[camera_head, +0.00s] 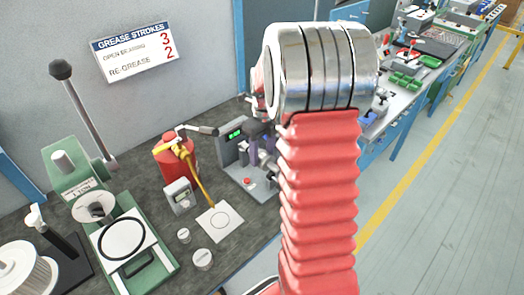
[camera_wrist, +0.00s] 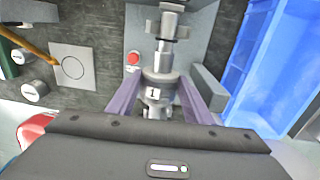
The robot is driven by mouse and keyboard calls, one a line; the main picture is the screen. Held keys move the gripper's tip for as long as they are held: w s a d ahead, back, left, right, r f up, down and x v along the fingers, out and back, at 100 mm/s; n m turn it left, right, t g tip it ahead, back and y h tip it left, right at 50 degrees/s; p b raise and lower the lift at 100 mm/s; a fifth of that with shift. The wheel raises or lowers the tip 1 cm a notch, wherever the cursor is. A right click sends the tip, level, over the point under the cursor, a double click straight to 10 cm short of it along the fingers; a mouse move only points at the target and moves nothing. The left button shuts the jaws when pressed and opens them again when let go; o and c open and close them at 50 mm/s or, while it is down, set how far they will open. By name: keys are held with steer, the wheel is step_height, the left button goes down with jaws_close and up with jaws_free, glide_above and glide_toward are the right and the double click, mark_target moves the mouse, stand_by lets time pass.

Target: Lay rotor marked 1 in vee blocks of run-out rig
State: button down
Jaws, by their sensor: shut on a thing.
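The rotor marked 1 (camera_wrist: 160,90) is a grey metal shaft with stepped discs and a white label reading 1. In the wrist view my gripper (camera_wrist: 161,88) has its two purple fingers on either side of the rotor's body, shut on it. The run-out rig (camera_head: 241,170) is a grey unit with a green display and a red button. Its grey base (camera_wrist: 137,30) lies beneath the rotor in the wrist view. I cannot tell whether the shaft touches the vee blocks, as the rotor covers them. In the head view my arm hides most of the rotor.
A white card with a circle (camera_head: 220,221), a small grey meter (camera_head: 179,196) and a red grease canister (camera_head: 177,157) stand left of the rig. A green press (camera_head: 128,245) is further left. A blue bin (camera_wrist: 270,65) lies right of the rig in the wrist view.

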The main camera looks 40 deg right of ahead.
stand_by(0.3)
steer(key=c, duration=1.3)
jaws_free()
steer(key=shift+c, duration=0.2)
steer(key=o, duration=0.5)
steer(key=shift+f, duration=0.15)
steer(key=r, duration=1.4)
steer(key=shift+d, duration=0.35)
